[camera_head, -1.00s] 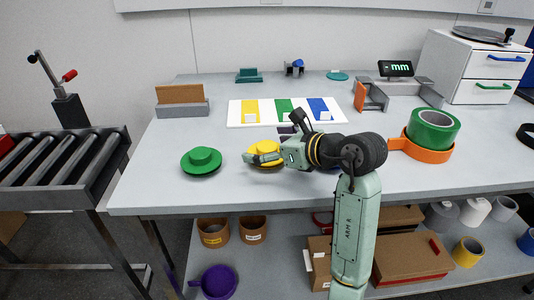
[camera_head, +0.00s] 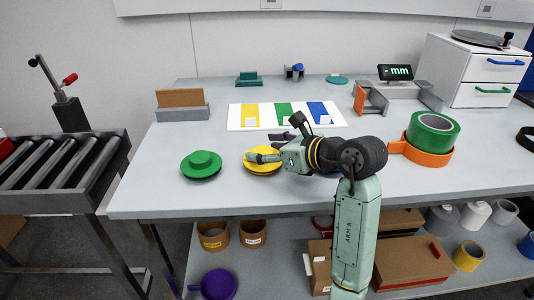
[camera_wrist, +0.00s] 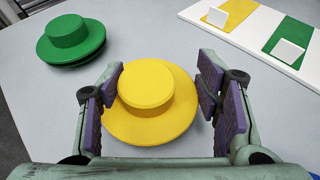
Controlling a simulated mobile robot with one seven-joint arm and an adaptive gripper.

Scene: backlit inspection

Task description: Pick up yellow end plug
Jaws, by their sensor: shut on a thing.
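The yellow end plug (camera_head: 262,171) is a round cap with a wide flange and a raised knob, lying on the grey table. In the wrist view, the plug (camera_wrist: 147,84) sits between the purple pads of my gripper (camera_wrist: 160,86). My gripper (camera_head: 267,157) is shut on the plug's knob, with the flange spreading below the pads. A narrow gap seems to show by the right pad in the wrist view. Whether the plug is clear of the table cannot be told.
A green end plug (camera_head: 201,163) lies to the left. A white board (camera_head: 236,112) with yellow, green and blue fields is behind. Green (camera_head: 432,131) and orange (camera_head: 426,158) rings are at the right. A blue thing is mostly hidden behind my arm. The front-left table is clear.

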